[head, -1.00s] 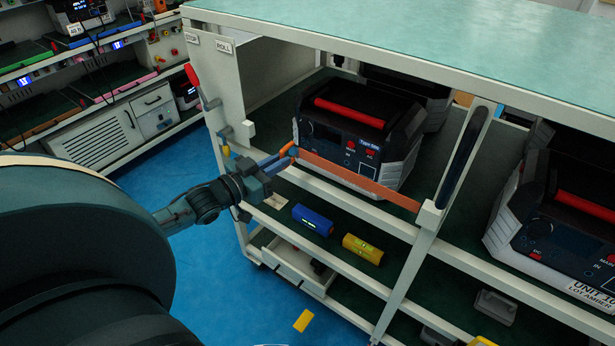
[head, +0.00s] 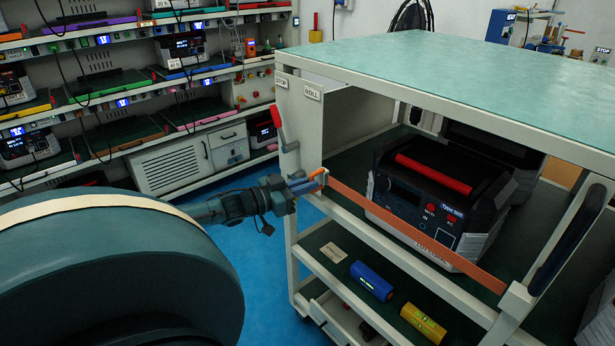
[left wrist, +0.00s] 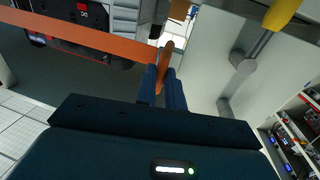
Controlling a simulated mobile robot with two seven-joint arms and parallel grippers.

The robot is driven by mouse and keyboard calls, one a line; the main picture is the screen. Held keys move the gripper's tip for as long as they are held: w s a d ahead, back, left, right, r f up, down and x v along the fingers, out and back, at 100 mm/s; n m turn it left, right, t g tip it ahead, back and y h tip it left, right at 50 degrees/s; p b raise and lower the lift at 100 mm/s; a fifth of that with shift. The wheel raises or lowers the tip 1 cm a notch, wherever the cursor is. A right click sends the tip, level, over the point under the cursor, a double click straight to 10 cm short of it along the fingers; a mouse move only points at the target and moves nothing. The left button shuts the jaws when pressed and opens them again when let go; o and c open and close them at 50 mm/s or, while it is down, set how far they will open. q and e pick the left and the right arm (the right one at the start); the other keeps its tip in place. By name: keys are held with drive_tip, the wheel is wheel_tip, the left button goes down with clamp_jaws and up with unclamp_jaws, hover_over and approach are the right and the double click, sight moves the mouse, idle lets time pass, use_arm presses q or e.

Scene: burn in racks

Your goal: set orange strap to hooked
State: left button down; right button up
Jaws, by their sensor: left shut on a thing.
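The orange strap (head: 420,236) runs taut across the open front of the cart's upper bay, from a pale block (head: 516,302) on the right post to my left gripper (head: 312,182). My left gripper is shut on the strap's free end, close to the left front post. In the left wrist view the strap end (left wrist: 165,62) stands between the two blue fingers (left wrist: 162,88), and the band (left wrist: 80,38) leads off left. A grey peg with a yellow end (left wrist: 280,14) is at the upper right there, apart from the fingers. My right gripper is not in view.
A black-and-grey unit with a red handle (head: 436,174) sits behind the strap. A red-handled lever (head: 276,122) is on the left post. Blue (head: 371,281) and yellow (head: 424,323) cylinders lie on the shelf below. A loaded rack (head: 165,120) stands behind left.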

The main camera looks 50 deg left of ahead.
use_arm(q)
drive_tip(key=shift+a, duration=0.25)
drive_tip(key=c, duration=1.5)
unclamp_jaws()
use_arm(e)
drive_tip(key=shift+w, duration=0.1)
use_arm(q)
drive_tip(key=shift+p+v, duration=1.75)
drive_tip(key=shift+v, duration=4.85)
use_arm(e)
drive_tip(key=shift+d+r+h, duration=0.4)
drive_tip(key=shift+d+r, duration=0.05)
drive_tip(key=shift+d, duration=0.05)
use_arm(q)
drive_tip(key=shift+d+f, duration=0.1)
drive_tip(key=shift+d, duration=0.05)
